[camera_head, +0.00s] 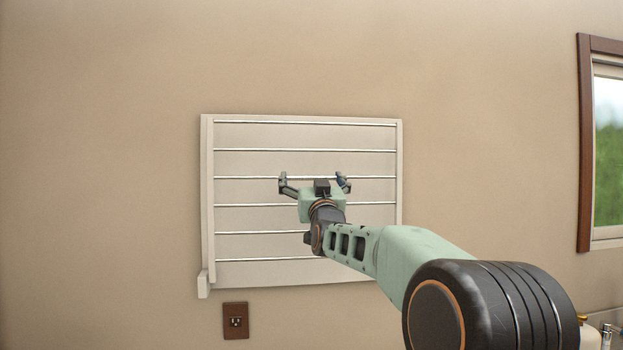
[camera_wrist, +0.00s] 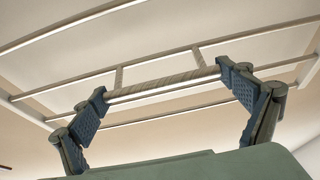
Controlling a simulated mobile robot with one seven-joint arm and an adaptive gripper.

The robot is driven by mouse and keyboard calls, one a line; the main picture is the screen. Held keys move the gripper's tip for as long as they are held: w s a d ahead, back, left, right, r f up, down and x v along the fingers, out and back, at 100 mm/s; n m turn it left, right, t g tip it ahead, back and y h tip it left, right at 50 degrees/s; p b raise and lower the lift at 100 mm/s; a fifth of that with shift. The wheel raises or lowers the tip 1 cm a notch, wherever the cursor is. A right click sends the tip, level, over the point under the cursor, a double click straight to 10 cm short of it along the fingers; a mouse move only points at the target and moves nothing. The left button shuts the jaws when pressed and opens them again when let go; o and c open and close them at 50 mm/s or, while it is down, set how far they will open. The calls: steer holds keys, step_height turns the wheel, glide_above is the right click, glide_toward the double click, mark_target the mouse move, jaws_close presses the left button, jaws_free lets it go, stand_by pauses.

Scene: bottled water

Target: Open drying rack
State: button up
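The drying rack (camera_head: 300,273) is a pale panel on the wall with several thin metal rods across it. It looks flat or nearly flat against the wall in the head view. My gripper (camera_head: 312,180) is in front of the rack's middle, its two fingers spread wide. In the wrist view, my gripper (camera_wrist: 165,88) is open, with a pale bar of the rack (camera_wrist: 165,82) spanning the space between the fingertips. I cannot tell whether the fingertips touch it. My arm hides part of the rack's lower right side.
A brown wall outlet (camera_head: 235,320) is below the rack's lower left corner. A brown-framed window (camera_head: 584,145) is at the far right. Small items (camera_head: 590,335) stand at the bottom right, partly cut off.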

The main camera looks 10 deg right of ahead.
steer(key=c, duration=1)
steer(key=shift+s+f+b, duration=0.1)
steer(key=shift+b, duration=0.25)
